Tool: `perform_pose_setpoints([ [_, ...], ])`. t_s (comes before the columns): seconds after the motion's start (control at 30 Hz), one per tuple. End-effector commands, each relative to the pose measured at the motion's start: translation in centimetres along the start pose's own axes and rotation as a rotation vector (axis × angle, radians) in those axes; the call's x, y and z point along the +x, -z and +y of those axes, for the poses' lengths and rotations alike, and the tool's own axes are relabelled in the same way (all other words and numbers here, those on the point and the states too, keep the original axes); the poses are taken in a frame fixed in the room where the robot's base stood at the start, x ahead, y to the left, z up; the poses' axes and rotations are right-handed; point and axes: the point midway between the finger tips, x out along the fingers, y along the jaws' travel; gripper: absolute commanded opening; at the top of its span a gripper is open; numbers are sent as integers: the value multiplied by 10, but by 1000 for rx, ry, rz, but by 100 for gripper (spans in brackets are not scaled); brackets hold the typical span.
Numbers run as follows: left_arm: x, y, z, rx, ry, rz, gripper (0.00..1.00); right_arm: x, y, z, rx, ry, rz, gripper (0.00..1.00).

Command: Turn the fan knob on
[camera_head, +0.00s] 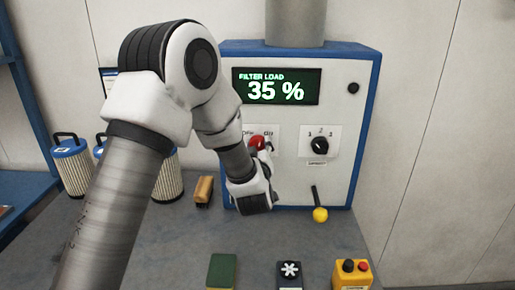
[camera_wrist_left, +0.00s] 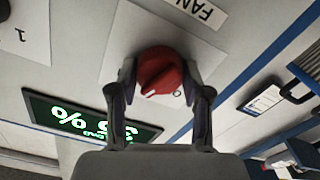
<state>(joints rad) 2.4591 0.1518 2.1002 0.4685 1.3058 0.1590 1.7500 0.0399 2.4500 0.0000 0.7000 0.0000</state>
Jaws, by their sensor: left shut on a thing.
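The red fan knob (camera_head: 257,143) is on the white front panel of the blue-edged cabinet, under the Off and On labels. My left arm covers part of it in the head view. In the left wrist view the red knob (camera_wrist_left: 161,71) sits between the two fingers of my left gripper (camera_wrist_left: 160,82), with a finger against each side. The left gripper is shut on the knob. Part of a label reading FAN (camera_wrist_left: 205,10) shows in the wrist view. My right gripper is in neither view.
The display (camera_head: 276,87) reads FILTER LOAD 35 %. A black selector knob (camera_head: 319,146) and a yellow-tipped lever (camera_head: 320,214) are to the right. Filter canisters (camera_head: 71,165) stand at the left. A yellow button box (camera_head: 352,273) is at the front.

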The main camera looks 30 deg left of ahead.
Motion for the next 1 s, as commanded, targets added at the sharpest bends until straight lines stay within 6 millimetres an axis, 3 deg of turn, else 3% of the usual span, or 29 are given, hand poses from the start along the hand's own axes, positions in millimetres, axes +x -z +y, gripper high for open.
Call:
perform_pose_setpoints([
  [0.5, 1, 4, 2, 366, -2, 9, 14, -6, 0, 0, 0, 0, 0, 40],
  [1.0, 1, 2, 2, 437, -2, 7, 14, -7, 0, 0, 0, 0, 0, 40],
])
